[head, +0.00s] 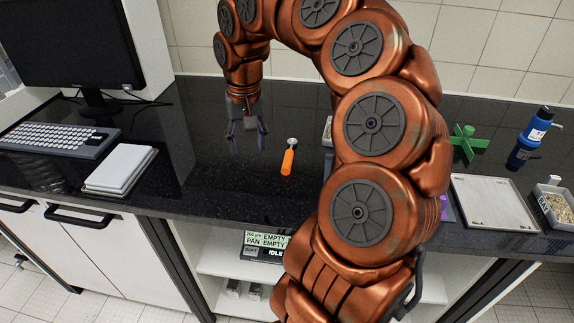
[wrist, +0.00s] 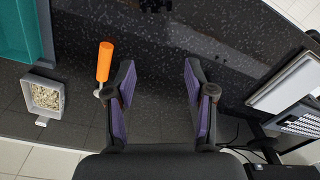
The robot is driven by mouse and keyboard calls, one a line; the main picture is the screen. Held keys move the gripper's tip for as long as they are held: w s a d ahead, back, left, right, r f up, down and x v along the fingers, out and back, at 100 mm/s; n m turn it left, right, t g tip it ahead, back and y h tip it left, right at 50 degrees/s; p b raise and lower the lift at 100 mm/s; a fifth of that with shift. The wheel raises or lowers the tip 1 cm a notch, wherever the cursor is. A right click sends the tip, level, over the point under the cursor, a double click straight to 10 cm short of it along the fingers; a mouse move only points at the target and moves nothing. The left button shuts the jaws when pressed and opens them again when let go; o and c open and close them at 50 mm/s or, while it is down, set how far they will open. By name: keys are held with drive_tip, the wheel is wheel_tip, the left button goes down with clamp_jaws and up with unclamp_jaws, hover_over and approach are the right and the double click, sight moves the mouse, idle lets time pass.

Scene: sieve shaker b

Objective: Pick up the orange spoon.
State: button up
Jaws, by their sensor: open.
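The orange spoon (head: 288,161) lies on the black counter, its orange handle toward the front edge and its small metal bowl toward the back. My gripper (head: 246,134) is open and empty, pointing down to the left of the spoon in the head view. In the wrist view, the spoon (wrist: 105,62) lies outside the fingers, beside the left finger. Its bowl end is close to that finger in the picture, partly hidden by it. The space between my fingertips (wrist: 160,68) shows only bare counter.
A white stack (head: 120,168), keyboard (head: 58,138) and monitor (head: 75,45) stand left. Right of my arm are a green cross-shaped piece (head: 466,143), a blue bottle (head: 537,126), a pale tray (head: 494,203) and a granule box (head: 555,204). Counter around the spoon is clear.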

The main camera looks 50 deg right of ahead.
sight(288, 157)
drive_tip(key=d+f+m, duration=0.1)
drive_tip(key=d, duration=0.3)
drive_tip(key=d+f+m, duration=0.2)
drive_tip(key=d, duration=0.2)
drive_tip(key=d+f+m+b, duration=0.1)
drive_tip(key=d, duration=0.4)
drive_tip(key=shift+s+f+m+g, duration=0.15)
drive_tip(key=shift+f+m+g, duration=0.15)
drive_tip(key=shift+f+m, duration=0.1)
drive_tip(key=shift+s+d+f, duration=0.15)
drive_tip(key=shift+d+f, duration=0.1)
drive_tip(key=shift+f, duration=0.25)
drive_tip(key=shift+w+d+f+p, duration=0.15)
drive_tip(key=shift+f+p, duration=0.4)
drive_tip(key=shift+f, duration=1.2)
drive_tip(key=shift+w+a+f+p, duration=0.15)
drive_tip(key=shift+f+p, duration=0.4)
drive_tip(key=shift+f, duration=1.15)
drive_tip(key=shift+d, duration=0.1)
clamp_jaws()
drive_tip(key=shift+r, duration=0.15)
